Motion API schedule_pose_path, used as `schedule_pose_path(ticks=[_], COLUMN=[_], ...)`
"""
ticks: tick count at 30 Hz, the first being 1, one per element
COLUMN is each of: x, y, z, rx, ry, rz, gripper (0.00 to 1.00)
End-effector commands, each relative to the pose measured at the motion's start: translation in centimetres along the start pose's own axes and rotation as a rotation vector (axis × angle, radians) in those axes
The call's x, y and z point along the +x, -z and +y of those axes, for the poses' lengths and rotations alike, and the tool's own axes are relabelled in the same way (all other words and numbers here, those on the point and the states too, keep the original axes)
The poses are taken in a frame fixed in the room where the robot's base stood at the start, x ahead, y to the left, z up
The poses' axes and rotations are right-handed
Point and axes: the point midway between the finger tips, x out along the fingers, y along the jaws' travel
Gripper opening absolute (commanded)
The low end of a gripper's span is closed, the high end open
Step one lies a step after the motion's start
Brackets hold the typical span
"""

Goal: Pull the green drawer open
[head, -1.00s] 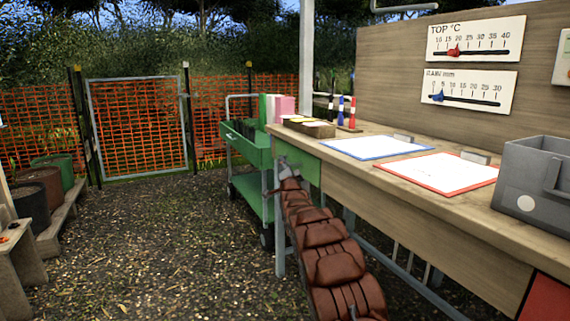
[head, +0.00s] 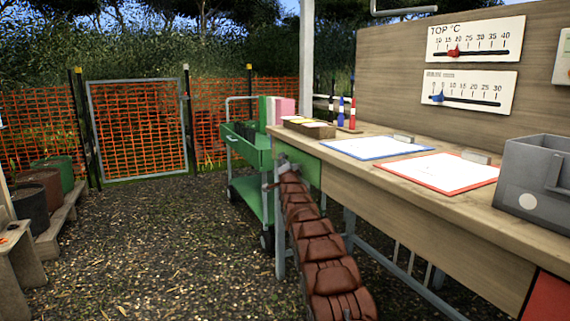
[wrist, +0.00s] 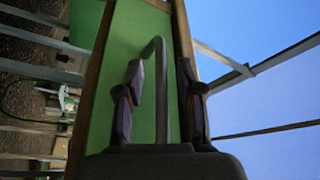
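The green drawer (head: 307,172) sits under the left end of the wooden bench, and its front looks flush with the bench frame. In the wrist view the green front (wrist: 125,48) fills the middle, with a grey bar handle (wrist: 160,85) standing out from it. My gripper (wrist: 160,95) is open, with one finger on each side of the handle. Gaps show between the bar and both fingers. In the head view my gripper (head: 283,168) is small and partly hidden by my brown arm, close in front of the drawer.
A green trolley (head: 246,150) stands just left of the bench. The bench top (head: 350,135) holds a blue-edged board, a red-edged board (head: 440,172), a grey box (head: 538,180) and a tray of small items. The gravel ground left of the bench is clear.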

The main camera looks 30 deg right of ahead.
Motion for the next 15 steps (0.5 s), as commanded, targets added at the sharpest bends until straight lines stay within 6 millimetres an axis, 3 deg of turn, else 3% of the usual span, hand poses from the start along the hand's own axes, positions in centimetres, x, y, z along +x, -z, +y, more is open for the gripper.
schedule_pose_path(ticks=[8, 15], x=[0.03, 0.03], y=[0.00, 0.02], z=[0.01, 0.00], rx=[0.000, 0.000], ry=[0.000, 0.000], rz=[0.000, 0.000], gripper=[0.37, 0.13])
